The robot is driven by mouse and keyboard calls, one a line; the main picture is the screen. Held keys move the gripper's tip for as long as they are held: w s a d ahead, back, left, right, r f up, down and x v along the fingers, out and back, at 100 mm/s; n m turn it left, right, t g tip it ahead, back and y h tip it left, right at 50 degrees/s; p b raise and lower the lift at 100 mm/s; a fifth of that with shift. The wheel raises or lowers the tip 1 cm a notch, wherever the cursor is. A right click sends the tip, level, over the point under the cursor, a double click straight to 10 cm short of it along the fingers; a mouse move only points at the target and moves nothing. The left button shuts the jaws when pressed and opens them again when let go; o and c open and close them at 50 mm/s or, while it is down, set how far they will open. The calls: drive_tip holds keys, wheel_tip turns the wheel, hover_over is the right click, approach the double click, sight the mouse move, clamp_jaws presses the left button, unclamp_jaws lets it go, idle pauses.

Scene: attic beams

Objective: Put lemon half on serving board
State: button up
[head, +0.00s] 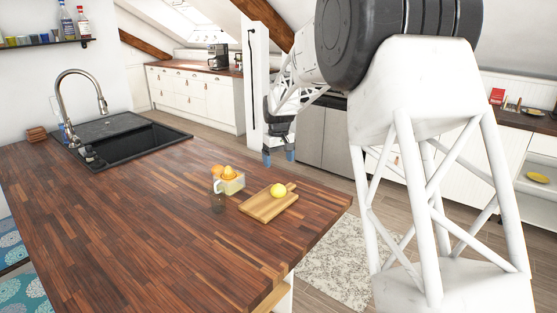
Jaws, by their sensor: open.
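The serving board (262,208) is a light wooden board lying on the dark wood counter. A small round yellow piece (278,190), which looks like the lemon half, rests on the far part of the board. I cannot tell from here whether it is cut. My gripper (279,156) hangs above and beyond the board with its fingers pointing down. It is open, with nothing seen between its blue-tipped fingers, and it is apart from the lemon piece.
A black sink (130,142) with a tall tap is at the far left. The counter's (130,230) left and front are clear.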

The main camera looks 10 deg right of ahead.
drive_tip(key=shift+s+r, duration=0.1)
idle(0.3)
drive_tip(key=s+d+r+m, duration=0.15)
drive_tip(key=s+r, duration=0.25)
drive_tip(key=s, duration=0.5)
drive_tip(key=s+d+r+t, duration=0.1)
drive_tip(key=s+d+r, duration=0.15)
drive_tip(key=s, duration=0.75)
drive_tip(key=s+d+r+m, duration=0.1)
drive_tip(key=s+r, duration=0.3)
drive_tip(key=s, duration=0.5)
drive_tip(key=s+d+f+m, duration=0.1)
drive_tip(key=s+f, duration=0.1)
drive_tip(key=s, duration=1.2)
drive_tip(key=s+d+f+m+t, duration=0.1)
drive_tip(key=s+f, duration=0.2)
drive_tip(key=s, duration=1.1)
drive_tip(key=shift+s+f+t, duration=0.25)
drive_tip(key=shift+s+t, duration=0.05)
drive_tip(key=shift+s, duration=0.1)
